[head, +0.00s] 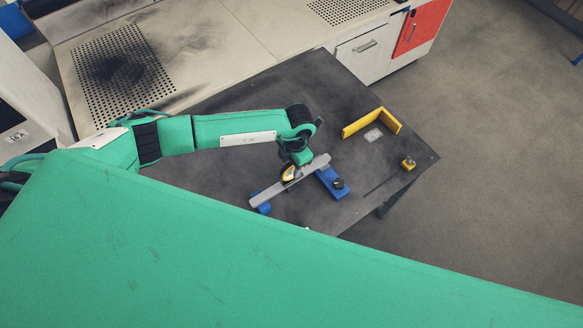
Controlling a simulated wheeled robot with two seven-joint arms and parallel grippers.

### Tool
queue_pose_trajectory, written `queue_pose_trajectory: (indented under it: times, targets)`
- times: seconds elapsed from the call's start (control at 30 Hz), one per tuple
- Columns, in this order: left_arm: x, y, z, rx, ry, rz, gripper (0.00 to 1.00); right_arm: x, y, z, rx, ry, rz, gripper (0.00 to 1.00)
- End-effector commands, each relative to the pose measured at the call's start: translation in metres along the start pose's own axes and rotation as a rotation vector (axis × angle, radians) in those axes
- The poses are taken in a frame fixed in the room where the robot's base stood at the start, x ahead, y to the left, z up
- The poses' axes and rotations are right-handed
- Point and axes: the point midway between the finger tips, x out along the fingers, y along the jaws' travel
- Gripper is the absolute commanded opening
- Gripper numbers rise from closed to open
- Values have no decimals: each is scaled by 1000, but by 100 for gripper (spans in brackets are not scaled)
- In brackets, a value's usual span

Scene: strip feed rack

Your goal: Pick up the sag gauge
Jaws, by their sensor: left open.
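A small yellow and dark piece (288,174), which looks like the sag gauge, sits at the middle of a grey bar (264,193). The bar lies slantwise across blue supports on the dark table. My left gripper (297,168) points down right at this piece, over the bar. It is open; its fingertips are small and partly hidden, and I cannot tell whether they touch the piece. My right gripper is not in view.
A blue block (331,182) with a dark knob supports the bar's right part; another blue block (264,208) is at its left end. A yellow angled fence (365,122) and a small yellow block (407,164) stand to the right. A pale bench (205,35) runs behind.

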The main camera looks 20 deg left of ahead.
Motion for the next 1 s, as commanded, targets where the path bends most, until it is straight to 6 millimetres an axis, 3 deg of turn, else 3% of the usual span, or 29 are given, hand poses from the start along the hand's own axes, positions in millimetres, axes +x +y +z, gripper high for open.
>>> queue_pose_trajectory:
  times: [0.03, 0.2, 0.5, 0.77, 1.0]
  targets:
    - [2, -1, 1, 0, 4, -1, 47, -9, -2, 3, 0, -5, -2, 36]
    - [22, 0, 1, 0, 2, -1, 47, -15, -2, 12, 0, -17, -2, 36]
    - [27, 0, 1, 1, 1, 0, 47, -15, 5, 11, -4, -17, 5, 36]
    - [27, 0, 1, 1, 0, 0, 0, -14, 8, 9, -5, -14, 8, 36]
    - [26, 0, 2, 1, 0, 0, 0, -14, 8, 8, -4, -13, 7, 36]
